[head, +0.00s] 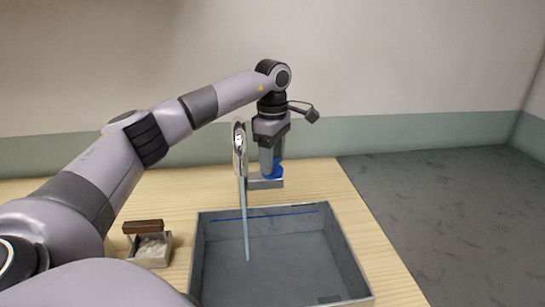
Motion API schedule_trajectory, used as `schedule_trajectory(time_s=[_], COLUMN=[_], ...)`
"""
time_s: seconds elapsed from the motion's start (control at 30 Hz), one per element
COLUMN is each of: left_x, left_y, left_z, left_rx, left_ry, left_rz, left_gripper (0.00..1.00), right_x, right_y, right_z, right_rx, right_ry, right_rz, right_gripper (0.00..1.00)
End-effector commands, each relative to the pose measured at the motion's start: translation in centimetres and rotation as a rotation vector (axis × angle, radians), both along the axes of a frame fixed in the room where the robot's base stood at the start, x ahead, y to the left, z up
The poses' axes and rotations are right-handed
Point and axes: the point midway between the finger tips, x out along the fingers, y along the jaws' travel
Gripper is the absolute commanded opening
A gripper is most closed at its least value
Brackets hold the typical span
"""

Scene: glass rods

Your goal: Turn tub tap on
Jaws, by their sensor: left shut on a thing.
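The tub (345,262) is an open grey box on the wooden table, with a blue line along its inner back wall. Behind its back edge stands a grey tap (265,184) with a blue handle (277,171). My left gripper (270,168) points down from above and is shut on the blue handle, partly hiding it. A thin, pale blue upright streak (246,225) runs from beside the tap down into the tub; I cannot tell whether it is a rod or water. My right gripper is not in view.
A shiny metallic piece (240,146) is just left of my left gripper. A small box with pale contents (150,249) and a brown block (143,226) at its back stands left of the tub.

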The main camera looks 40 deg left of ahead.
Motion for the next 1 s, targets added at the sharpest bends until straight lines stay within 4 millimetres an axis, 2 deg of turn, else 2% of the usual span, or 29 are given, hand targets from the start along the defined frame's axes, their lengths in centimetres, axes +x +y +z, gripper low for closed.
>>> schedule_trajectory(time_s=[0.5, 1.0], left_x=[0.04, 0.06], left_y=[0.14, 0.18], left_z=[0.21, 0.26], left_rx=[0.002, 0.003], left_ry=[-0.004, -0.006], left_rz=[0.440, 0.608], left_gripper=[0.26, 0.26], right_x=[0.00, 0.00], right_y=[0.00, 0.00], right_z=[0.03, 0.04], right_rx=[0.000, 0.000], right_ry=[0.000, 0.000], right_rz=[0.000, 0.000], right_gripper=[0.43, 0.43])
